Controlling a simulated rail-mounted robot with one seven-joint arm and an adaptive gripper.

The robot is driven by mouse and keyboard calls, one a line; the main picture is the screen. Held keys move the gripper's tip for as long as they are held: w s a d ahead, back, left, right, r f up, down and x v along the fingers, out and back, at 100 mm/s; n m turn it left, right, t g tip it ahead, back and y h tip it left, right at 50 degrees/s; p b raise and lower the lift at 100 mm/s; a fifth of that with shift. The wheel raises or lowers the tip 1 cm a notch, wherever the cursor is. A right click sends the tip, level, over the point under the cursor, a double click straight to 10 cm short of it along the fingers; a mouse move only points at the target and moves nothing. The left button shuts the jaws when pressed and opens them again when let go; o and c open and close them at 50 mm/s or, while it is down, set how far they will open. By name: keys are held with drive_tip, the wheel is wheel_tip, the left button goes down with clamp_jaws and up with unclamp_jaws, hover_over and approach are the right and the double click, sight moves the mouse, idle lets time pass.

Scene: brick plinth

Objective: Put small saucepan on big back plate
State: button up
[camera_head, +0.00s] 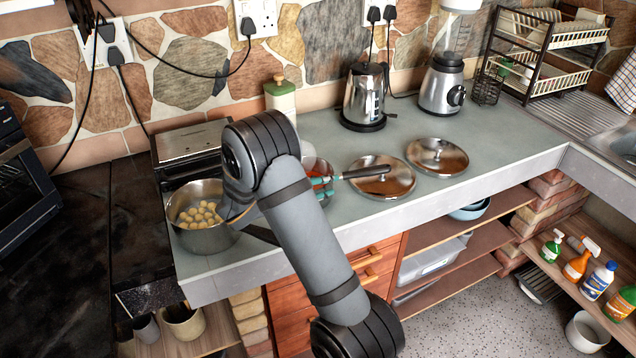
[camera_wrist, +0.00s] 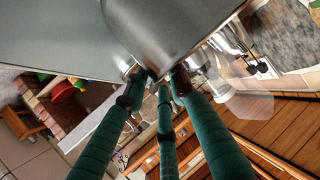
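A steel saucepan of round yellowish food (camera_head: 198,218) stands at the left end of the grey counter. My arm hides its right side, so I cannot see whether the gripper touches it. A teal-and-dark bar with red bits (camera_head: 350,175) shows right of my arm, overlapping a lid; what it belongs to is unclear. In the wrist view, the green fingers of my gripper (camera_wrist: 158,80) point at a large curved steel wall (camera_wrist: 170,30), close to it. A thinner green bar (camera_wrist: 166,135) lies between them. I cannot tell whether they hold anything. No big back plate is clearly visible.
Two steel lids (camera_head: 437,156) lie on the counter (camera_head: 510,142). A kettle (camera_head: 365,95), a blender (camera_head: 442,85) and a dish rack (camera_head: 545,50) stand behind. A flat silver appliance (camera_head: 188,142) is behind the saucepan. A dark worktop (camera_head: 60,260) is at left. Cables hang along the wall.

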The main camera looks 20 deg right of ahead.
drive_tip(key=c, duration=0.3)
clamp_jaws()
drive_tip(key=shift+w+r, duration=0.1)
drive_tip(key=shift+w, duration=0.05)
idle(0.7)
